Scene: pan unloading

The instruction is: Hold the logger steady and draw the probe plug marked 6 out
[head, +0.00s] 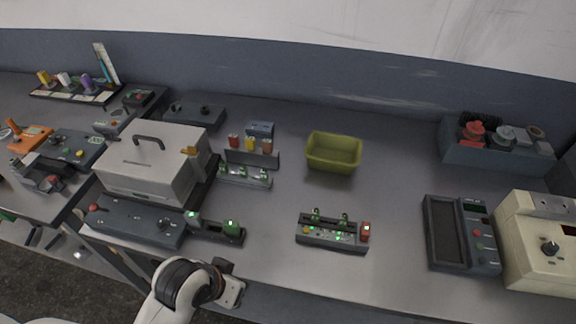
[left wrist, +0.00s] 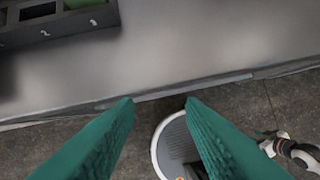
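No marking 6 is legible in either view. A low grey unit (head: 331,234) with upright green-lit plugs and a red end block (head: 365,231) sits near the table's front edge; it may be the logger, but I cannot be sure. A similar unit (head: 244,176) stands farther back, left of the middle. My left gripper (head: 232,291) is by the front edge in the head view, with its fingers unclear there. In the left wrist view its two teal fingers (left wrist: 160,102) are apart with nothing between them. My right gripper is not identifiable in either view.
A grey lidded box (head: 150,170) stands left, an olive bin (head: 333,152) at the back middle, a dark meter (head: 461,232) at right. Bare table lies between the units.

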